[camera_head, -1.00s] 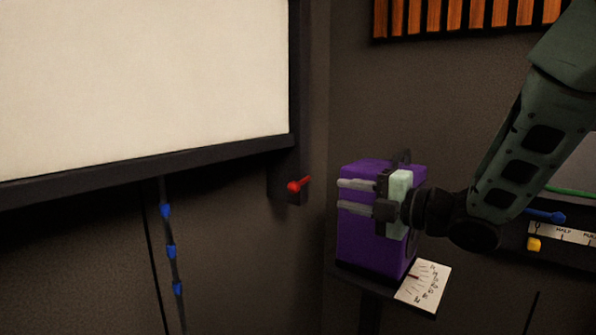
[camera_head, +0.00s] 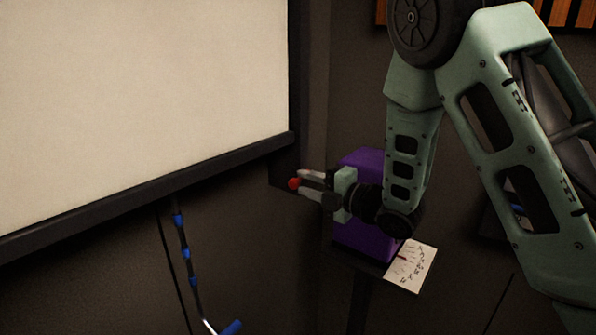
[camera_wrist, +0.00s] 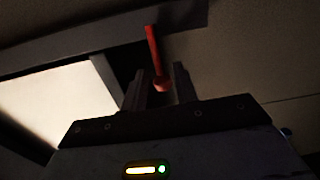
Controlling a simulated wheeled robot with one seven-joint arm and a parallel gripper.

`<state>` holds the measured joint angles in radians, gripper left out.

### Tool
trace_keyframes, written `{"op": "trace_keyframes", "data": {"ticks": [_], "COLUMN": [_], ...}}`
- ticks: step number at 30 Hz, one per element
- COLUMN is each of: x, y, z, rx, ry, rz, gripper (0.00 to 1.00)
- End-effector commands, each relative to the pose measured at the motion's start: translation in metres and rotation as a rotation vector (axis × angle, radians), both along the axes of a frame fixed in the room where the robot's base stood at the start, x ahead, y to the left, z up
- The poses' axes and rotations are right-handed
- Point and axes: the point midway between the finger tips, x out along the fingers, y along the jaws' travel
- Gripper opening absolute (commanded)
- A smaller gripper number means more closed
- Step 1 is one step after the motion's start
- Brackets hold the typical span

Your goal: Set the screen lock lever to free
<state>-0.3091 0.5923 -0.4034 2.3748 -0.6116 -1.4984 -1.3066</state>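The screen lock lever is red with a round knob (camera_head: 294,183), at the lower right corner of the big screen's dark frame. In the head view most of its stem is hidden by my gripper. In the wrist view the red stem (camera_wrist: 152,42) runs down from a dark mount to the knob (camera_wrist: 162,85). My gripper (camera_head: 307,184) is at the lever, its fingers pointing left. In the wrist view its two fingers (camera_wrist: 161,88) stand apart on either side of the knob, with a gap showing on each side. Lever labels cannot be made out.
The pale screen (camera_head: 140,90) fills the left, with a blue-banded rod (camera_head: 186,254) hanging below it. A purple box (camera_head: 367,239) stands close behind my gripper, with a marked white card (camera_head: 411,267) beside it. Space below the lever looks clear.

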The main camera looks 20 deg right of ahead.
Motion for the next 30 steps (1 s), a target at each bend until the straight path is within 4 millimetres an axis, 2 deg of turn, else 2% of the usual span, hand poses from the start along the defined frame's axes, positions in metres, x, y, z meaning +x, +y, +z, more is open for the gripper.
{"op": "trace_keyframes", "data": {"ticks": [3,7,17,18,21,30], "x": [0.014,0.023,0.027,0.027,0.027,0.026], "y": [0.01,0.016,0.018,0.018,0.018,0.02], "z": [0.001,0.0,-0.001,-0.001,-0.001,-0.003], "rx": [-0.001,0.0,0.0,0.001,0.001,-0.003], "ry": [0.0,0.0,0.001,0.001,0.001,-0.002], "rz": [0.002,0.002,0.0,0.0,0.0,0.005], "gripper": [0.29,0.29,0.29,0.27,0.0,0.0]}}
